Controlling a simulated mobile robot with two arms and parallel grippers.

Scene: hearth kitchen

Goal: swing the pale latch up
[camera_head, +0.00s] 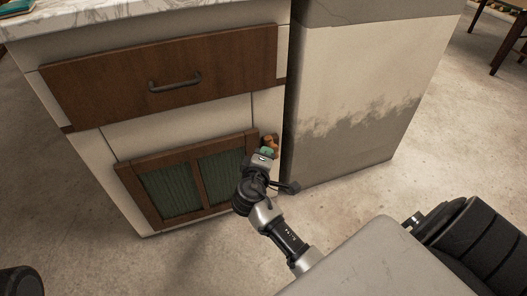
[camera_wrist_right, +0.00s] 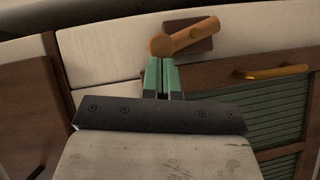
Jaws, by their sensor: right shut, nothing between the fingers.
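The latch (camera_wrist_right: 190,36) is a tan-orange wooden lever with a round knob at one end, on a small brown backplate. In the right wrist view it slants from the knob up to the right. In the head view a small orange-brown part of it (camera_head: 270,140) shows beside the cabinet door's upper right corner. My right gripper (camera_head: 266,153) is just below it there. In the wrist view its green fingers (camera_wrist_right: 164,72) are together and empty, with their tips at the knob; I cannot tell whether they touch it. My left gripper is not in view.
The low cabinet door (camera_head: 158,193) has a brown frame and green panels; an orange-brown handle (camera_wrist_right: 270,72) shows on it in the wrist view. Above is a brown drawer (camera_head: 110,92) with a dark handle. A stained pale block (camera_head: 345,100) stands close on the right.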

